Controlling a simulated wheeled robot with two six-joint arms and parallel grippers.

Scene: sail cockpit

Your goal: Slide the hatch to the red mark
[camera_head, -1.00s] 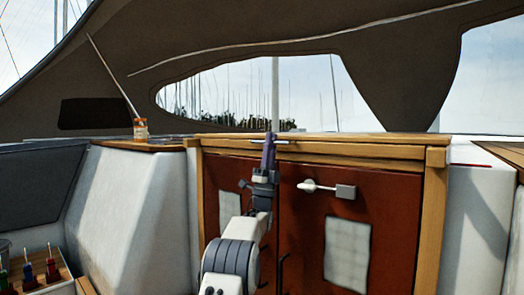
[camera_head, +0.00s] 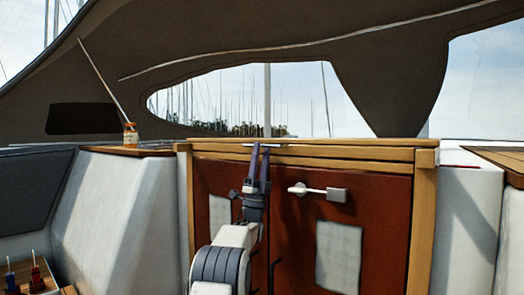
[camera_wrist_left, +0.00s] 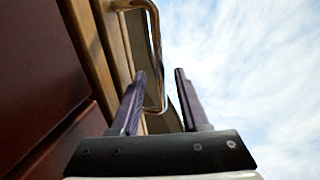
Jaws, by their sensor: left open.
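The hatch shows as a wooden front edge (camera_head: 360,143) above two red-brown doors; its top is seen too edge-on to make out. A shiny metal handle (camera_wrist_left: 157,40) stands off it in the left wrist view. My left gripper (camera_head: 260,150) reaches up in front of the doors to this edge, left of its middle. In the left wrist view its two purple fingers (camera_wrist_left: 160,72) are open, with the handle bar showing in the gap between them; contact cannot be told. The red mark (camera_head: 460,167) is a thin line on the white ledge at the right. My right gripper is out of view.
A white latch (camera_head: 318,190) sits on the right door (camera_head: 385,225). A small jar (camera_head: 130,134) with a rod stands on the left ledge. Tools with red and blue handles (camera_head: 36,277) are at lower left. A dark canopy (camera_head: 390,70) hangs overhead.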

